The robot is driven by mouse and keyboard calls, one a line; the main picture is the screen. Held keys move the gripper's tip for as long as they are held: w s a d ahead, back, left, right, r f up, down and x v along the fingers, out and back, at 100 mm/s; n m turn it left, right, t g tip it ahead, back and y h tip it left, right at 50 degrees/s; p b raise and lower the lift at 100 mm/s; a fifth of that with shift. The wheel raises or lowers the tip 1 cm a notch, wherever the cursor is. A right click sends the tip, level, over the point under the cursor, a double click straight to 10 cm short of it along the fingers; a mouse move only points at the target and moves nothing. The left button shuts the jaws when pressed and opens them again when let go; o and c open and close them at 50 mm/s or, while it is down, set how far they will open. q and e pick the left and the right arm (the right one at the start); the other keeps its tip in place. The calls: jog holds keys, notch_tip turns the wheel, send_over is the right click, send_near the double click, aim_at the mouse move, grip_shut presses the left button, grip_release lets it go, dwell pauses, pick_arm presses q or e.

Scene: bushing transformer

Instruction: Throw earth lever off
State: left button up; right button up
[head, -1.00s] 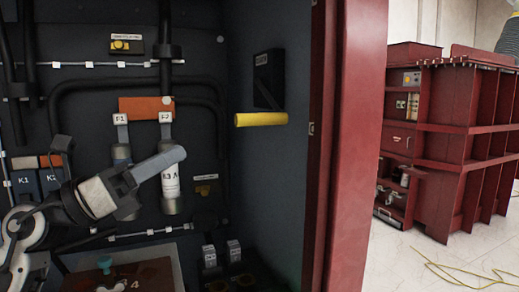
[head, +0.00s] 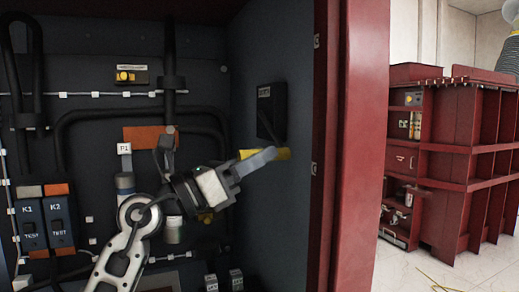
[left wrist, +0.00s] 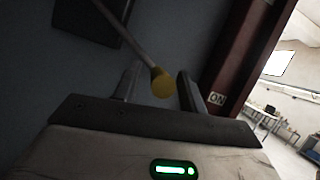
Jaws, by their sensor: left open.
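The earth lever is a thin rod on a black box (head: 271,110) on the cabinet's right side wall, ending in a yellow handle (head: 283,154). My left gripper (head: 268,157) is open at the handle and partly covers it in the head view. In the left wrist view, the round yellow handle end (left wrist: 163,86) lies between my two open fingers (left wrist: 157,90). Whether a finger touches it, I cannot tell. My right gripper is not in view.
The cabinet's red door frame (head: 355,150) stands close to the right of the lever. Fuse holders, cables and the K1 and K2 units (head: 45,220) are on the back panel. A red transformer tank (head: 455,150) stands farther off on the right.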

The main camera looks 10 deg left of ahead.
pick_arm(q)
jog(key=shift+w+d+r, duration=0.2)
jog(key=shift+w+d, duration=0.1)
jog(key=shift+d, duration=0.1)
